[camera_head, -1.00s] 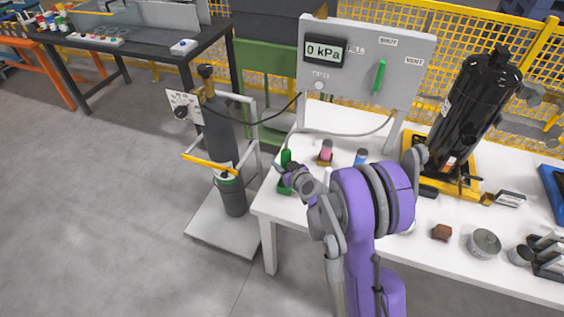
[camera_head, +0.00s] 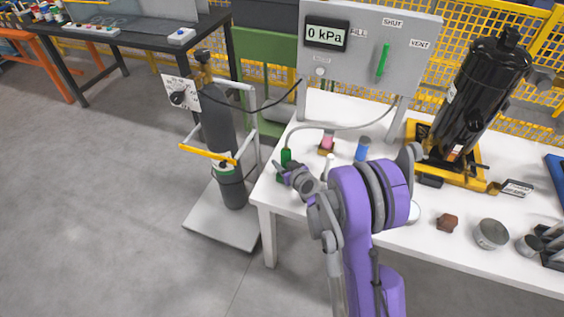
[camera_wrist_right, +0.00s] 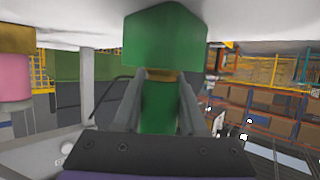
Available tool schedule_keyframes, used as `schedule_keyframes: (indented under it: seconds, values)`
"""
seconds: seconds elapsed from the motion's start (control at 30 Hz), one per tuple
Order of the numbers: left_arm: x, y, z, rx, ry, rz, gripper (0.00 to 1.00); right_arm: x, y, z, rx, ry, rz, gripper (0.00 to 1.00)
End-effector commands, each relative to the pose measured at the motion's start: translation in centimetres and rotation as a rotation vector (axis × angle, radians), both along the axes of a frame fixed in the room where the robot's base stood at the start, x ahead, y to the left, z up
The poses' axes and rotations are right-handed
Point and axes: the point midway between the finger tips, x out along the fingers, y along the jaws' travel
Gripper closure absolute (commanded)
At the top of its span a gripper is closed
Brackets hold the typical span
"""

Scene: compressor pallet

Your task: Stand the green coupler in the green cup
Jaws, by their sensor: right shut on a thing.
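The green coupler (camera_head: 286,157) is upright at the left end of the white table, with a grey hose running near its top. My right gripper (camera_head: 285,170) is shut on it. In the right wrist view the green coupler (camera_wrist_right: 158,107) shows between my right gripper's fingers (camera_wrist_right: 160,100), with a brass-coloured band at its end. The green cup (camera_wrist_right: 165,40) is directly against that end, on the white table surface. In the head view the cup (camera_head: 281,178) shows only partly behind the gripper. How deep the coupler sits is hidden. My left gripper is not in view.
A pink piece in a brown cup (camera_head: 326,148) and a blue piece (camera_head: 362,148) stand to the right. The panel (camera_head: 370,55) reading 0 kPa rises behind. A black compressor (camera_head: 480,100) stands farther right. A gas bottle (camera_head: 218,130) on a trolley is left of the table.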

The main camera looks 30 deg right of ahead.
Motion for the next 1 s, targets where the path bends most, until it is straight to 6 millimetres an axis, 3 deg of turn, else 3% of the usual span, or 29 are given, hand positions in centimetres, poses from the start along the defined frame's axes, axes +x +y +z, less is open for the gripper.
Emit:
schedule_keyframes:
  seconds: [0.83, 0.87, 1.0]
  values:
    - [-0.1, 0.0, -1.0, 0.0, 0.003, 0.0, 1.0, 0.0, 0.0, -1.2, 0.0, 0.0, 0.0, 1.0]
    - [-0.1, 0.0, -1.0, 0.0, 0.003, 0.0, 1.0, 0.0, 0.0, -1.2, 0.0, 0.0, 0.0, 0.55]
    - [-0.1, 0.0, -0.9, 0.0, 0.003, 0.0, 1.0, 0.0, 0.0, -1.2, 0.0, 0.0, 0.0, 0.3]
